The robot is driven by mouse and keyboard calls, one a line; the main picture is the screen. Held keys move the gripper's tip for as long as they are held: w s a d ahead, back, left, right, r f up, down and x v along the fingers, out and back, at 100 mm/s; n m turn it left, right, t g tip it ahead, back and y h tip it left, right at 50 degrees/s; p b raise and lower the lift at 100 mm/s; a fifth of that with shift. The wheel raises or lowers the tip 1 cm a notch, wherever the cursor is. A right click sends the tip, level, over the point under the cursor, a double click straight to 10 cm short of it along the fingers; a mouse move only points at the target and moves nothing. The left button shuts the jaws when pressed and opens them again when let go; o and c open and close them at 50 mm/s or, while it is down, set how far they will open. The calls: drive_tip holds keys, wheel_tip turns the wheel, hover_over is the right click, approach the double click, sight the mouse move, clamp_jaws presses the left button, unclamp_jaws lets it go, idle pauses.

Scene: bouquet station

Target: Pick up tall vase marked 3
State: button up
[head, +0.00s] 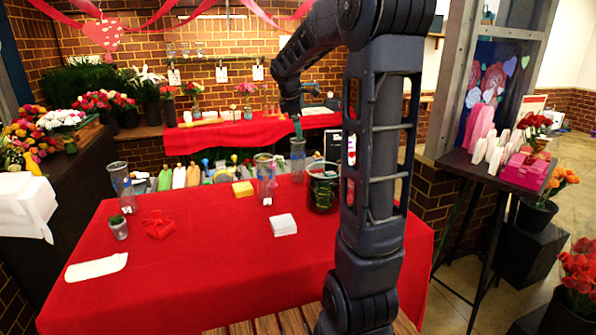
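Three tall clear vases stand upright on the red-covered table (190,265): a left vase (122,185), a middle vase (265,175) and a right vase (298,160). The left and middle vases carry small pale marks low down, too small to read, so I cannot tell which is number 3. My arm reaches over the table from the right. My gripper (297,122) points down just above the right vase in the picture. Its fingers are small and dark, and whether they are open or shut is not clear. No vase appears lifted.
A dark glass pot (323,187) stands right of the middle vase. A white block (283,224), yellow block (243,189), red bow-like item (159,224), small potted plant (118,227) and white card (96,267) lie on the table. Several colored items line its back edge. The front is clear.

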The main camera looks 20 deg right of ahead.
sight(297, 148)
drive_tip(key=w+d+f+n+h, duration=0.1)
drive_tip(key=w+f+n, duration=0.3)
drive_tip(key=w, duration=0.4)
drive_tip(key=w+d+f+n, duration=0.1)
drive_tip(key=w+f+n, duration=0.2)
drive_tip(key=w, duration=0.5)
drive_tip(key=shift+g, duration=0.4)
drive_tip(key=x, duration=1.1)
drive_tip(key=shift+w+d+r, duration=0.1)
drive_tip(key=shift+w+d, duration=0.05)
drive_tip(key=shift+w, duration=0.25)
drive_tip(key=shift+c, duration=0.4)
clamp_jaws()
